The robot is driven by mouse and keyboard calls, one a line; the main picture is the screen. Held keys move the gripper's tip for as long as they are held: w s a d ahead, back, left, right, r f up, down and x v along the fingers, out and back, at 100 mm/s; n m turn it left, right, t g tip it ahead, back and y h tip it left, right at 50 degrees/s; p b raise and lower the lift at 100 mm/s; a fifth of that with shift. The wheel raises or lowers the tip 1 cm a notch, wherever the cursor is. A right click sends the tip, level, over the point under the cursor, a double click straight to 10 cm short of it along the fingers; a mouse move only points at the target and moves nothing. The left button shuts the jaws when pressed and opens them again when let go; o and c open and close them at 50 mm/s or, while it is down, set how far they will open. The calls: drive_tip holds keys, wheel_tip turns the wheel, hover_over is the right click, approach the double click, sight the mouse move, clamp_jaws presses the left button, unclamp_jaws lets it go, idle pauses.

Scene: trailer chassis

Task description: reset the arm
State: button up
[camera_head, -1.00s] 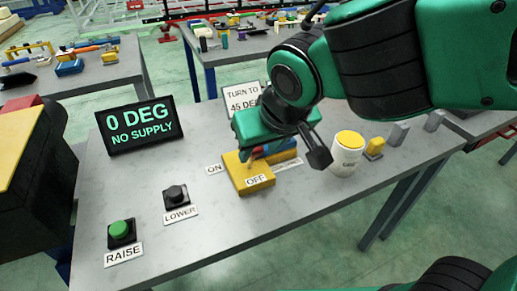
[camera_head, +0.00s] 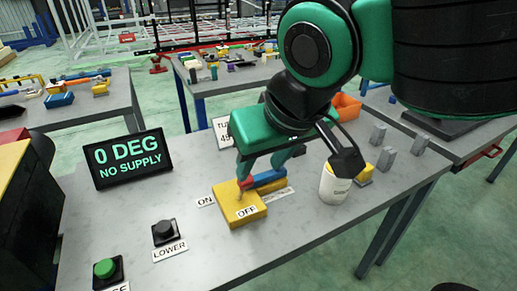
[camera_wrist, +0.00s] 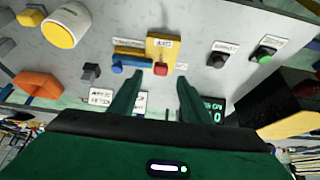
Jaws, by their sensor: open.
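My gripper (camera_head: 259,177) is in the middle of the head view, above the table, with its two green fingers pointing down over the yellow switch box (camera_head: 238,207). The fingers (camera_wrist: 158,92) are spread apart in the wrist view, with nothing between them. The yellow box, labelled ON and OFF, also shows in the wrist view (camera_wrist: 163,46), with a red knob (camera_wrist: 160,69) at its end. The fingers appear apart from the box in the wrist view. The head view partly hides the box's far end behind a finger.
A display (camera_head: 130,160) reads 0 DEG, NO SUPPLY. A green RAISE button (camera_head: 104,268) and black LOWER button (camera_head: 164,231) stand at front left. An orange bin (camera_wrist: 38,84) shows in the wrist view.

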drive_tip(key=w+d+f+m+g+h, duration=0.1)
drive_tip(key=w+d+f+m, duration=0.15)
drive_tip(key=d, duration=0.75)
drive_tip(key=w+d+f+m+g+h, duration=0.1)
drive_tip(key=w+d+f+m+h, duration=0.15)
drive_tip(key=d, duration=0.75)
drive_tip(key=s+d+f+m+g, duration=0.1)
drive_tip(key=s+d+f+m, duration=0.1)
drive_tip(key=d, duration=0.4)
drive_tip(key=s+d+f+m+g+y, duration=0.1)
drive_tip(key=s+d+f+m, duration=0.1)
drive_tip(key=s+d, duration=0.4)
drive_tip(key=s+d+f+m+g, duration=0.1)
drive_tip(key=s+d+f+m, duration=0.1)
drive_tip(key=s+d+f, duration=0.2)
drive_tip(key=s+d, duration=0.1)
drive_tip(key=d, duration=0.1)
drive_tip(key=shift+d+f, duration=0.3)
drive_tip(key=shift+w+f, duration=0.25)
drive_tip(key=shift+w, duration=0.25)
